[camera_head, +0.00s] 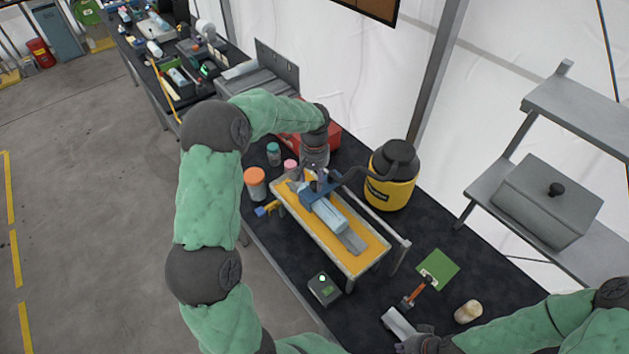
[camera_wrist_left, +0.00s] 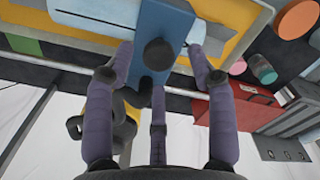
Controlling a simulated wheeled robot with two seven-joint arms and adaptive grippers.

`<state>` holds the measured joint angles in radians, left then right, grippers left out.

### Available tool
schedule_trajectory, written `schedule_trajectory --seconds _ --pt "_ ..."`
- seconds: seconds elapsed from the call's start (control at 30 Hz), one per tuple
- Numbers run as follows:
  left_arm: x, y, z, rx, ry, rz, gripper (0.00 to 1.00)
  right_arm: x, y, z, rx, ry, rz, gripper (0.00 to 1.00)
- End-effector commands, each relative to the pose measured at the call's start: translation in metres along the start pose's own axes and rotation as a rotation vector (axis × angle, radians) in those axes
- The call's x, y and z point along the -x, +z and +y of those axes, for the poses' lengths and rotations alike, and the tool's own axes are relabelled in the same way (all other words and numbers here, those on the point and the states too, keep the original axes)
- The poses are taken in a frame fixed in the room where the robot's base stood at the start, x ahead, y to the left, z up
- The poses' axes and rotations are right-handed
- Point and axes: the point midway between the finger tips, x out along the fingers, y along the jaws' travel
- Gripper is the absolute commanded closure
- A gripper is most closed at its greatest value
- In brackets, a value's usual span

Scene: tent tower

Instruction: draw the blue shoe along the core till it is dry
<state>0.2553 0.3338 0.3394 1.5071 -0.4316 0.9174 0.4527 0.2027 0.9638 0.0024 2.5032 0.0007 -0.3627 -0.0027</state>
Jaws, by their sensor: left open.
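The blue shoe (camera_head: 311,192) sits across the pale core (camera_head: 331,217), which lies along the orange tray (camera_head: 289,208) on the bench. In the left wrist view the shoe (camera_wrist_left: 165,22) has a dark round knob on top, and a hose end lies close to it. The core (camera_wrist_left: 112,12) shows there as a light cylinder. My left gripper (camera_head: 317,177) is over the shoe, its fingers (camera_wrist_left: 156,75) spread around the knob and not closed on it. My right gripper (camera_head: 416,338) is low at the bench's near end, beside a pale grey block; its fingers are unclear.
A yellow vacuum (camera_head: 388,191) stands behind the tray, its dark hose running to the shoe. An orange-lidded jar (camera_head: 255,183) and a red toolbox (camera_head: 333,138) stand farther along. A small meter (camera_head: 323,288) is in front; a green card (camera_head: 438,269) lies right.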

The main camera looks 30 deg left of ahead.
Motion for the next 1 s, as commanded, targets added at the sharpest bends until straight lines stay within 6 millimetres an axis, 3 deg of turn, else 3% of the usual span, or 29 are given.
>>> schedule_trajectory --seconds 0.3,0.5,1.0 --pt "0.064 -0.001 0.001 -0.001 0.002 0.005 0.44 0.0 0.0 0.0 0.0 0.0 0.0 1.0" --pt "0.09 -0.001 0.0 0.0 0.001 0.002 0.44 0.0 0.0 0.0 0.0 0.0 0.0 1.0" --pt "0.1 0.0 0.0 -0.001 0.001 0.0 0.44 0.0 0.0 0.0 0.0 0.0 0.0 1.0"
